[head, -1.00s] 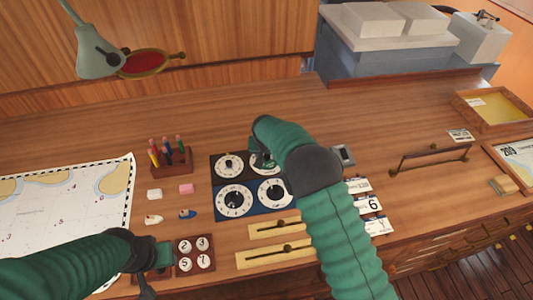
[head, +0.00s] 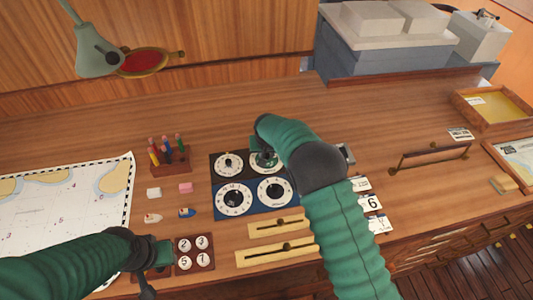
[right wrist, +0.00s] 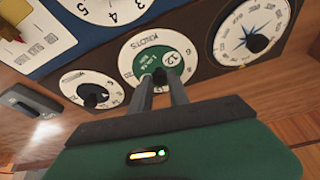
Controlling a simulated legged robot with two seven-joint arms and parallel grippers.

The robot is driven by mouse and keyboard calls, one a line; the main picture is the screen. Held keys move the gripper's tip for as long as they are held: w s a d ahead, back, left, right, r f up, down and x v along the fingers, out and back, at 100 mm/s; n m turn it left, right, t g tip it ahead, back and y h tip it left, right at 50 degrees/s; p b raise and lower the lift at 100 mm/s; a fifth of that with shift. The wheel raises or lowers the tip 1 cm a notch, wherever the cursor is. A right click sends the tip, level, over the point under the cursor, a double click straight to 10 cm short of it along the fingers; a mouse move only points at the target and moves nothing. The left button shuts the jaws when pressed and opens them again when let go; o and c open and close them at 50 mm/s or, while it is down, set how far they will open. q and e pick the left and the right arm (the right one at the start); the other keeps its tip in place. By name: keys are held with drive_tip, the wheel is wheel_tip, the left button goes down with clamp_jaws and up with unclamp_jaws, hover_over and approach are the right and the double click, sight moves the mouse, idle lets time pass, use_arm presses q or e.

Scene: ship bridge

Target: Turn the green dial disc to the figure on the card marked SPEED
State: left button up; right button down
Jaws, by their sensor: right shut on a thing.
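The green dial disc (right wrist: 165,58) is at the centre of the white KNOTS dial (right wrist: 132,62) in the right wrist view; a white window on the disc shows what looks like 12. My right gripper (right wrist: 160,78) is shut on the disc's dark knob. In the head view my right gripper (head: 262,152) hides part of this dial at the back right of the dial board. The word SPEED is not legible. My left gripper (head: 155,265) is low at the left, beside the number block; its fingers are unclear.
Three other dials are close by, including a compass-like one (right wrist: 252,38). Brass sliders (head: 277,252) lie in front of the board. A number block (head: 195,253), pencil rack (head: 171,161) and chart (head: 65,215) are to the left. The desk behind the board is clear.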

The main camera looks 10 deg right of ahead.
drive_tip(key=n, duration=0.1)
drive_tip(key=n+y, duration=0.1)
drive_tip(key=n, duration=0.1)
drive_tip(key=shift+d+n, duration=0.2)
drive_tip(key=shift+n, duration=0.1)
drive_tip(key=n+y, duration=0.1)
drive_tip(key=n, duration=0.1)
drive_tip(key=n+b, duration=0.1)
drive_tip(key=shift+w+d+n+y, duration=0.1)
drive_tip(key=shift+d+n+y, duration=0.1)
drive_tip(key=shift+n+y, duration=0.2)
use_arm(q)
drive_tip(key=shift+f, duration=0.75)
use_arm(e)
drive_tip(key=n+g+y, duration=0.1)
drive_tip(key=n, duration=0.3)
drive_tip(key=shift+w+d, duration=0.1)
drive_tip(key=shift+w, duration=0.05)
use_arm(q)
drive_tip(key=shift+f+b, duration=0.1)
drive_tip(key=shift+b, duration=0.25)
use_arm(e)
drive_tip(key=shift+w+n+g+y, duration=0.1)
drive_tip(key=shift+n+g+y, duration=0.55)
drive_tip(key=shift+n, duration=1.05)
drive_tip(key=shift+d+r, duration=0.1)
drive_tip(key=c, duration=1.3)
unclamp_jaws()
drive_tip(key=shift+o, duration=0.2)
